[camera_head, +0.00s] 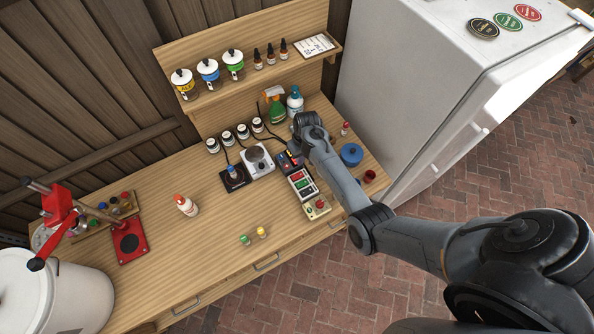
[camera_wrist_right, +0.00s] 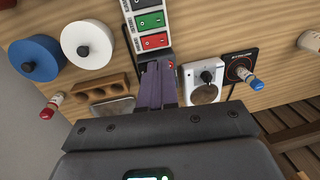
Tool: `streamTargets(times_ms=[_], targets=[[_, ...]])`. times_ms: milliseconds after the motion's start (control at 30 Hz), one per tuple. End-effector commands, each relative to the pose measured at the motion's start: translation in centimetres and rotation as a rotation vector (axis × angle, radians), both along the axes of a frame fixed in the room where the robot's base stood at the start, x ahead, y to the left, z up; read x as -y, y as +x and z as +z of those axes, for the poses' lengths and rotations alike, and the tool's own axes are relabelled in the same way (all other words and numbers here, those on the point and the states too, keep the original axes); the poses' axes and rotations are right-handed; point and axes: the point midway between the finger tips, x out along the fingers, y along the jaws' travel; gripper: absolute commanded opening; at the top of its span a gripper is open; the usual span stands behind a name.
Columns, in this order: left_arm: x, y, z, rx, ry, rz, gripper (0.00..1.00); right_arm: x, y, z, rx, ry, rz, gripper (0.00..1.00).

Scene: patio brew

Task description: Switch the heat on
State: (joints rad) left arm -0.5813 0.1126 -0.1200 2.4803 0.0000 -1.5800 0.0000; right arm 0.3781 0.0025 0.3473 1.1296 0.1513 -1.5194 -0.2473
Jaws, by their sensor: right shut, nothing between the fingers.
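My right gripper (camera_wrist_right: 157,68) is shut and empty, its purple-grey fingers together in the right wrist view. Its tips are at or just above a dark switch box (camera_wrist_right: 169,62) with a red spot; I cannot tell whether they touch. In the head view this box (camera_head: 285,162) is partly hidden by my right arm. Next to it is a white unit with a dial and a round plate (camera_head: 257,160), also in the right wrist view (camera_wrist_right: 203,82). A panel with green and red blocks (camera_head: 302,184) stands in front of the box. My left gripper is not in view.
A black pad with a blue-capped bottle (camera_head: 233,174) is left of the white unit. A beige box with a red button (camera_head: 318,207) is near the front edge.

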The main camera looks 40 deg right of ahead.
Motion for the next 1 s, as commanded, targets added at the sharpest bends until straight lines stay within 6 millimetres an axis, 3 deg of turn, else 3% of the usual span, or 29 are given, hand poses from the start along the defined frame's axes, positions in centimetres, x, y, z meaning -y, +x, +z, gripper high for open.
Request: streamTargets(times_ms=[133,567,867,1000], targets=[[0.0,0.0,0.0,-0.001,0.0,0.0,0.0,0.0,1.1,1.0,0.02,0.0,0.001,0.0],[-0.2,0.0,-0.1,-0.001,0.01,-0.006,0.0,0.0,1.1,0.9,0.021,-0.001,0.001,0.0],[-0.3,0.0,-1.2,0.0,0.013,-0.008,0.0,-0.3,1.2,-1.2,0.02,0.0,0.002,0.0],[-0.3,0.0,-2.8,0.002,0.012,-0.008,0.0,-0.4,1.2,-3.0,0.022,-0.001,0.001,0.0]])
